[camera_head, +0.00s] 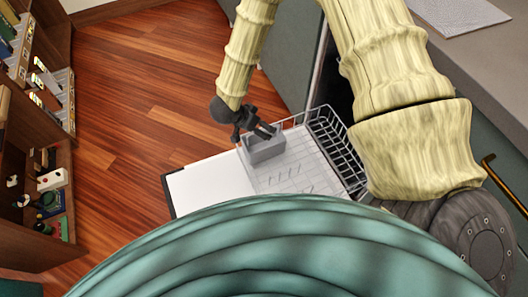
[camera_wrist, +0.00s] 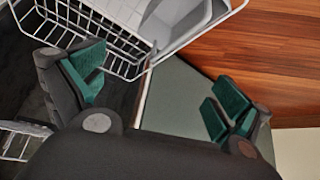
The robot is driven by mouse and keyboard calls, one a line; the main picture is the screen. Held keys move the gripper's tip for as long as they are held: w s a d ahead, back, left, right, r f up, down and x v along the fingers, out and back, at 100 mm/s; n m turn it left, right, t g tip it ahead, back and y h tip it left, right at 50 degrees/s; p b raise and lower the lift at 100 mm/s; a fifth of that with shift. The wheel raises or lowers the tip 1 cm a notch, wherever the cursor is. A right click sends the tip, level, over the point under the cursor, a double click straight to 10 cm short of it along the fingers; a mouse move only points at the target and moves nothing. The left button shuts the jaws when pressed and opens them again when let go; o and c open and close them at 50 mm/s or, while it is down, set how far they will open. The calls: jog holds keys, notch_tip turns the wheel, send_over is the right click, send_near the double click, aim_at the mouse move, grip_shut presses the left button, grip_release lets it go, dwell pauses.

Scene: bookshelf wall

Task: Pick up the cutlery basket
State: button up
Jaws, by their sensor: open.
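The grey cutlery basket (camera_head: 266,150) sits in a wire dish rack at the rack's far left corner in the head view. In the wrist view part of the basket (camera_wrist: 190,22) shows at the top, cut off by the frame edge. My gripper (camera_head: 256,131) is open and just above the basket in the head view, overlapping its far rim. In the wrist view my gripper's green-padded fingers (camera_wrist: 158,88) are spread wide, with no object between the pads. Whether a finger touches the basket cannot be told.
The wire rack (camera_head: 338,145) is pulled out over the open white dishwasher door (camera_head: 205,187). Grey cabinet fronts (camera_head: 283,50) and a countertop (camera_head: 433,40) lie behind and right. A bookshelf (camera_head: 40,150) stands left. The wooden floor (camera_head: 150,90) between is clear.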

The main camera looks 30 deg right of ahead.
jog(key=w+f+m+g+b, duration=0.1)
jog(key=b, duration=0.2)
jog(key=w+a+f+m+b, duration=0.1)
jog(key=f+m+b, duration=0.1)
jog(key=b, duration=0.2)
jog(key=w+f+m+g+b, duration=0.1)
jog(key=f+b, duration=0.1)
jog(key=b, duration=0.2)
jog(key=shift+w+a+f+m+g, duration=0.2)
jog(key=shift+w+a+m+g, duration=0.1)
jog(key=shift+a, duration=0.1)
jog(key=shift+b+x, duration=1.25)
jog(key=shift+x, duration=1.5)
jog(key=b+x, duration=0.2)
jog(key=x, duration=0.1)
jog(key=b+x, duration=0.1)
jog(key=x, duration=0.1)
jog(key=shift+a+f, duration=0.2)
jog(key=shift+a, duration=0.05)
jog(key=shift+c, duration=0.2)
